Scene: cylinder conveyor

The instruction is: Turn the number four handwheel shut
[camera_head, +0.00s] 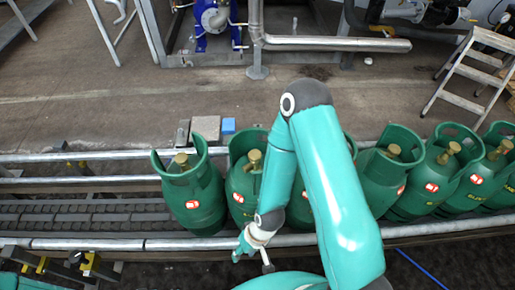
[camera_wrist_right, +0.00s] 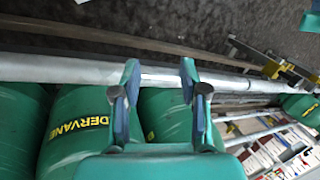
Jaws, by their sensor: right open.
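A row of green gas cylinders stands on the conveyor in the head view, each visible one topped by a brass-coloured valve inside a collar. The leftmost valve (camera_head: 181,160) and the one beside it (camera_head: 254,158) show left of my right arm. Other valves show to its right (camera_head: 393,150). The arm hides part of the row between. No handwheel numbers are readable, so I cannot tell which is number four. My right gripper (camera_head: 252,255) is low beside the front rail, away from the valves. In the wrist view its fingers (camera_wrist_right: 158,70) are apart and empty near the rail. My left gripper is not identifiable.
The front rail (camera_head: 110,243) and back rail (camera_head: 90,156) border the conveyor, whose left stretch of belt (camera_head: 80,213) is empty. A step ladder (camera_head: 462,100) stands at the right.

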